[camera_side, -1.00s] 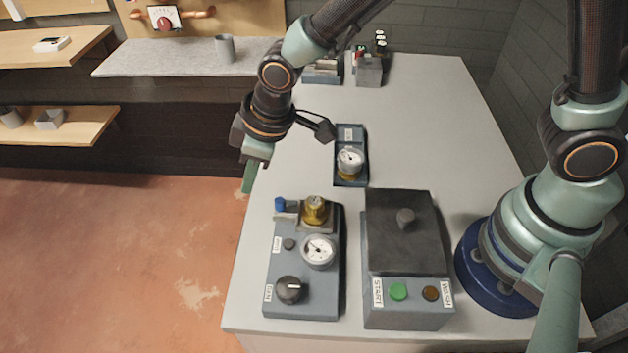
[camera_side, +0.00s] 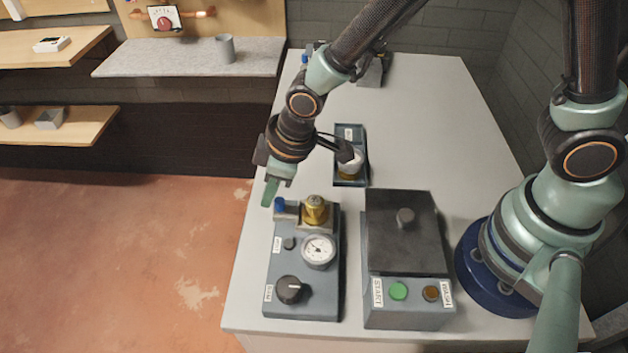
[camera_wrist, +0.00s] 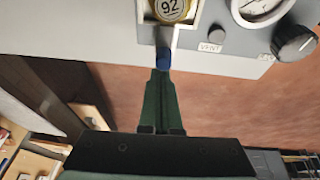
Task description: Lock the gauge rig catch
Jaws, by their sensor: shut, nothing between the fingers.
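The gauge rig (camera_side: 303,262) is a grey-blue box on the left front of the table. It carries a brass fitting (camera_side: 315,210), a round white gauge (camera_side: 318,251), a small vent button (camera_side: 290,243) and a black knob (camera_side: 289,289). The catch with a blue tip (camera_side: 280,205) sticks out at its back left corner. My gripper (camera_side: 269,196) is shut and empty, just behind and left of the blue tip. In the wrist view the fingertips (camera_wrist: 162,74) are right at the blue tip (camera_wrist: 163,60); I cannot tell whether they touch. The brass part there reads 92 (camera_wrist: 170,8).
A dark-lidded box (camera_side: 405,235) with green and brown buttons stands right of the rig. A blue tray (camera_side: 350,182) holding a gauge lies behind, partly hidden by my arm. The table's left edge drops off close to the rig.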

